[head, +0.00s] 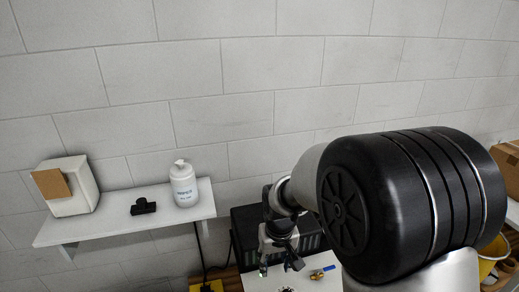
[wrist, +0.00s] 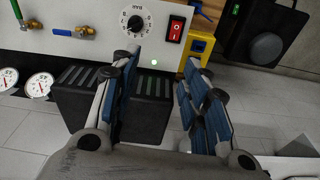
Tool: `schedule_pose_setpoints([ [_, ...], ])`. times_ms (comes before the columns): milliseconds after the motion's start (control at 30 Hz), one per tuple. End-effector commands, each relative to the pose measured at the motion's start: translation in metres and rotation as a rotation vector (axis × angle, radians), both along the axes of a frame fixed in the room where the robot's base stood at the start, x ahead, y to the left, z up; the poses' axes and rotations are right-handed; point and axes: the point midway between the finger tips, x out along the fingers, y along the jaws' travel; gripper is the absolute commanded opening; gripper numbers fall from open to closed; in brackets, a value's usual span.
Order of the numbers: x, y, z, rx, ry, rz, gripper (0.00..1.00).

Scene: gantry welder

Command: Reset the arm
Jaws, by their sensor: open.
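My gripper (head: 280,265) hangs low in the middle of the head view, fingers pointing down. It shows close up in the wrist view (wrist: 162,62), with its two blue-padded fingers apart and nothing between them. I cannot tell whether the fingers touch anything. My large black arm link hides much of the right side of the head view.
A white wall shelf (head: 120,226) at left holds a white pump bottle (head: 184,187), a small black object (head: 143,206) and a white box with a brown patch (head: 73,187). A cardboard box (head: 509,168) stands far right.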

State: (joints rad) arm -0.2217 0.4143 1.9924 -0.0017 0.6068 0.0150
Motion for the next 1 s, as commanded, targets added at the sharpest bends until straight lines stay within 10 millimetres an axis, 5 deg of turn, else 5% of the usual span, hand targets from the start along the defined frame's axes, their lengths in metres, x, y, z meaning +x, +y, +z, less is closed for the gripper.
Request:
schedule_pose_setpoints([
  [200, -0.052, -0.039, 0.065, 0.016, -0.086, -0.063, 0.42],
  [400, -0.116, -0.068, 0.096, 0.024, -0.158, -0.117, 0.42],
  [700, -0.207, -0.095, 0.098, 0.027, -0.253, -0.189, 0.42],
  [1000, -0.233, -0.101, 0.091, 0.027, -0.279, -0.209, 0.42],
])
